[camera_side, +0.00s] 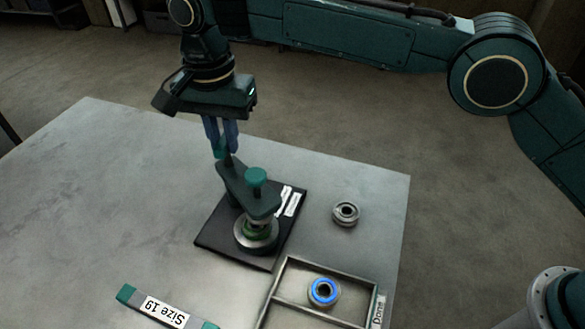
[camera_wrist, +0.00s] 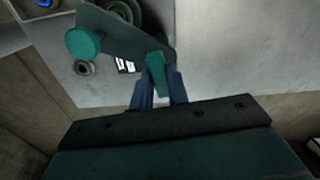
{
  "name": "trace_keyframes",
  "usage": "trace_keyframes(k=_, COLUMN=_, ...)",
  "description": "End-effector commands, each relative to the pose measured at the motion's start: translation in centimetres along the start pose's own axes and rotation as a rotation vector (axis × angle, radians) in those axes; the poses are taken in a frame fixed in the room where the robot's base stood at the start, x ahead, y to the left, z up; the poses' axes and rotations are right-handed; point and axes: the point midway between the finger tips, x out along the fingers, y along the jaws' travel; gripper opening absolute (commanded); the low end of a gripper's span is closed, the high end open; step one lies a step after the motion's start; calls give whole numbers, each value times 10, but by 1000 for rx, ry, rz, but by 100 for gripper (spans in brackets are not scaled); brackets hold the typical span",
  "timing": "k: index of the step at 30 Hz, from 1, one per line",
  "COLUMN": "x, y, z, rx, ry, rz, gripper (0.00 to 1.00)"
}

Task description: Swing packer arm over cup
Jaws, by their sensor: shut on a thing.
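The packer arm (camera_side: 243,188) is a dark green lever on a post on a black base plate (camera_side: 218,232). A green knob (camera_side: 256,177) stands on its free end. The cup (camera_side: 256,235) is a grey metal ring with green inside, below that end; the arm lies over it and partly hides it. My gripper (camera_side: 221,152) is shut on the upright peg at the arm's rear end. In the wrist view, the blue fingers close around the teal peg (camera_wrist: 157,75), and the packer arm (camera_wrist: 120,40) reaches away to the upper left with its teal knob (camera_wrist: 83,43).
A metal bearing ring (camera_side: 345,214) lies on the table right of the base plate. A tray (camera_side: 285,272) labelled "Done" at the front right holds a blue-ringed bearing (camera_side: 323,291). A "Size 19" bar (camera_side: 166,312) lies at the front. The table's left side is clear.

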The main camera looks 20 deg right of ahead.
Motion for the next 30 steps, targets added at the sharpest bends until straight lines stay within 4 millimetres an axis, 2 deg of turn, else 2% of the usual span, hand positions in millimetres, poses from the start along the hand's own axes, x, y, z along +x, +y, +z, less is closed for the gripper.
trace_keyframes(k=6, x=0, y=0, z=0, rx=78, ry=0, rz=-1, gripper=0)
trace_keyframes(k=26, x=0, y=0, z=0, rx=46, ry=0, rz=-1, gripper=0)
trace_keyframes(k=27, x=0, y=0, z=0, rx=46, ry=0, rz=-1, gripper=20)
trace_keyframes(k=30, x=0, y=0, z=0, rx=46, ry=0, rz=-1, gripper=20)
